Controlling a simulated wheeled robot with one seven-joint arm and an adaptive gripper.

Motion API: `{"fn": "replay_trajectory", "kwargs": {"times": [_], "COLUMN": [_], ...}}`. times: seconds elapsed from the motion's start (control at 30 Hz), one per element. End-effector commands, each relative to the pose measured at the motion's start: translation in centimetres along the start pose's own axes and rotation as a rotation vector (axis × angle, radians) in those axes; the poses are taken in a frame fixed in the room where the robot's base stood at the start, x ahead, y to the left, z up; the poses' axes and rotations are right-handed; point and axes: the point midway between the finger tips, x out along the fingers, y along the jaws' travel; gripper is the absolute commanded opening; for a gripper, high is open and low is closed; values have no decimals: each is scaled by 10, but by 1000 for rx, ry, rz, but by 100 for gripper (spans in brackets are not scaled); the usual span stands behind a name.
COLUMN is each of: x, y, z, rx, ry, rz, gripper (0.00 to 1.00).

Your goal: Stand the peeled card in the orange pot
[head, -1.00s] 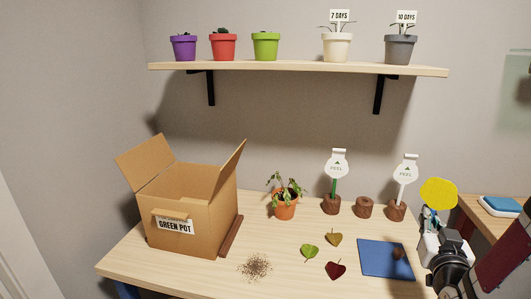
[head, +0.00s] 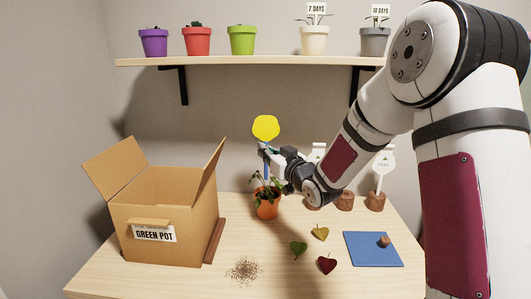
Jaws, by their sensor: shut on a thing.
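The peeled card is a yellow rounded tag (head: 265,128) on a blue stem (head: 266,172). My gripper (head: 265,150) is shut on it just below the yellow head and holds it upright. The orange pot (head: 267,211) stands on the table beneath, with a drooping green plant (head: 262,190) in it. The stem runs down to the plant's leaves. Leaves hide its lower end, so I cannot tell whether it touches the soil.
An open cardboard box (head: 165,215) labelled "GREEN POT" stands left. White PEEL cards, one (head: 384,161) in a brown stand (head: 376,201), are right, partly behind my arm. A blue mat (head: 372,249), leaves (head: 327,265) and spilled soil (head: 245,270) lie in front. A shelf (head: 240,61) holds several pots.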

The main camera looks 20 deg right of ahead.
Motion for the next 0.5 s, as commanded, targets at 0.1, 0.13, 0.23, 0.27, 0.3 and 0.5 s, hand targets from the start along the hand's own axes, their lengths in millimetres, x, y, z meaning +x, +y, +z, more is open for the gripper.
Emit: {"fn": "replay_trajectory", "kwargs": {"times": [0.1,0.13,0.23,0.27,0.3,0.5], "x": [0,0,0,0,0,-1], "y": [0,0,0,0,0,0], "z": [8,10,18,20,24,40], "rx": [1,2,2,2,1,1], "ry": [0,0,-1,-1,-1,0], "rz": [0,0,1,1,1,1], "gripper": [0,0,0,0,0,0]}}
